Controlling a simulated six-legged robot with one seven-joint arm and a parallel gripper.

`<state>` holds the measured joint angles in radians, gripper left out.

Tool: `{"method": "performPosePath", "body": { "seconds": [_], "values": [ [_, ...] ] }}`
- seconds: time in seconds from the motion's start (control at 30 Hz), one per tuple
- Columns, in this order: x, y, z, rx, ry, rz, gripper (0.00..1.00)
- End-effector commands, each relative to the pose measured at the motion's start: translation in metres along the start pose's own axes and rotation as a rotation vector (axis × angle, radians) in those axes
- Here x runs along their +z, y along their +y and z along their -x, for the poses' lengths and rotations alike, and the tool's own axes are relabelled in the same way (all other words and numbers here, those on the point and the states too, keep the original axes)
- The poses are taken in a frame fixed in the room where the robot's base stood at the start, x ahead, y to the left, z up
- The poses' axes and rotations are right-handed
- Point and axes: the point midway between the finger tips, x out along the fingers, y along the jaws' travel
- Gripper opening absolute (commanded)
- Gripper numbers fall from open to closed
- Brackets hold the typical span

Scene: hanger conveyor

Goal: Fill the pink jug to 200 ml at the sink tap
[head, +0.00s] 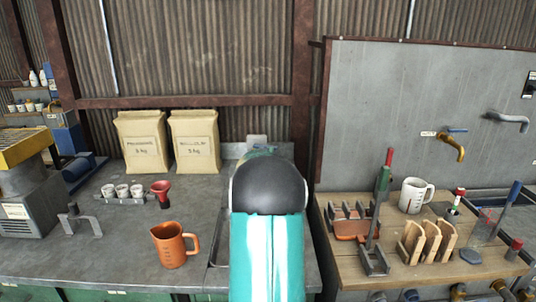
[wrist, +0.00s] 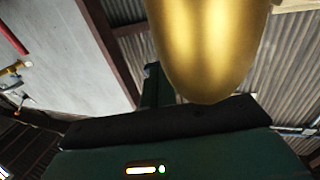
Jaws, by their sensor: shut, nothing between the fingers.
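I see no clearly pink jug. An orange jug (head: 174,245) with a handle on its right stands upright on the grey counter, left of my arm; its fill level cannot be read. A white jug (head: 415,195) with dark markings stands on the wooden bench at right. My raised arm covers the middle of the head view and hides my gripper there. In the wrist view my gripper (wrist: 151,72) shows as a narrow dark green post, shut and empty. A large smooth golden thing (wrist: 208,45), perhaps a tap, is very close beside it; whether they touch is unclear.
A brass tap (head: 452,144) and grey spout (head: 508,121) are on the right wall panel. A red funnel (head: 161,191), small white cups (head: 123,191) and two sacks (head: 194,142) stand on the counter. A wooden rack (head: 429,242) and upright tools crowd the bench.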

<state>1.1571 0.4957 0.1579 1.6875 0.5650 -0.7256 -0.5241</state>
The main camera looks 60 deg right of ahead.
Motion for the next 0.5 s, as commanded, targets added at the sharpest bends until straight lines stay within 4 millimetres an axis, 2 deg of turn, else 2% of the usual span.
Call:
{"method": "performPosePath", "body": {
  "seconds": [0.5],
  "values": [
    [0.002,0.009,-0.017,-0.191,-0.007,0.002,0.00]
  ]
}}
